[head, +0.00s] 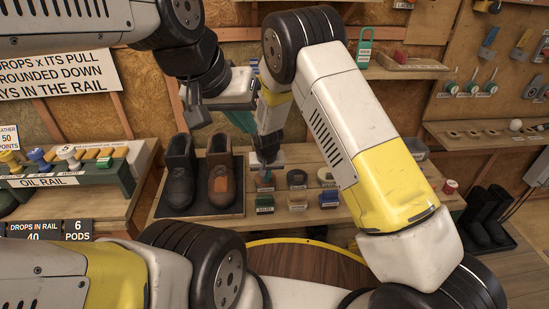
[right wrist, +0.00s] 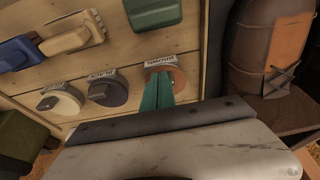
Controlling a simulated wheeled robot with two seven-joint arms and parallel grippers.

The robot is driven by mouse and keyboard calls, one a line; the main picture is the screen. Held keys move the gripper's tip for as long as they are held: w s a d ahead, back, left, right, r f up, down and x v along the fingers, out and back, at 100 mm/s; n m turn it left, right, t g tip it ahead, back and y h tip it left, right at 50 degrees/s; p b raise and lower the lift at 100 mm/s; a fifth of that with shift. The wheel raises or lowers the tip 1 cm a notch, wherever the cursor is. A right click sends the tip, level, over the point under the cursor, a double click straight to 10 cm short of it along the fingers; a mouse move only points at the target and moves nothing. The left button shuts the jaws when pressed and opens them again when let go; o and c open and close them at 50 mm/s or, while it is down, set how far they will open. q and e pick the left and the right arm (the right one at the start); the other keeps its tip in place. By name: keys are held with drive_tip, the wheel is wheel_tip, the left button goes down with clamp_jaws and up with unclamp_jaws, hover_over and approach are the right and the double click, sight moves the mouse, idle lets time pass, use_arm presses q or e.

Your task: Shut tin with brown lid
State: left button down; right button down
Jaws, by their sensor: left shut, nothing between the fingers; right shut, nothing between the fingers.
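The tin with the brown lid (right wrist: 179,76) is a small round reddish-brown tin behind its label on the sloped wooden stand in the right wrist view. In the head view the tin (head: 264,183) is partly covered by my right gripper (head: 265,168). The right gripper's teal fingers (right wrist: 158,90) are shut and empty, with their tips at the tin's lid. I cannot tell whether they touch it, or whether the lid is fully seated. My left gripper (head: 243,121) is shut and empty, higher up and left of the right gripper, above the boots.
A dark-lidded tin (right wrist: 108,91) and a cream tin (right wrist: 60,101) stand beside the brown one. Green (right wrist: 152,12), beige (right wrist: 70,35) and blue (right wrist: 18,52) brushes or blocks form another row. A pair of boots (head: 180,177) stands close left on a dark tray.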

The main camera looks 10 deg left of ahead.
use_arm(q)
drive_tip(key=shift+s, duration=0.25)
use_arm(e)
drive_tip(key=shift+s+d+f, duration=0.1)
drive_tip(key=shift+s+f, duration=0.25)
drive_tip(key=shift+f, duration=0.2)
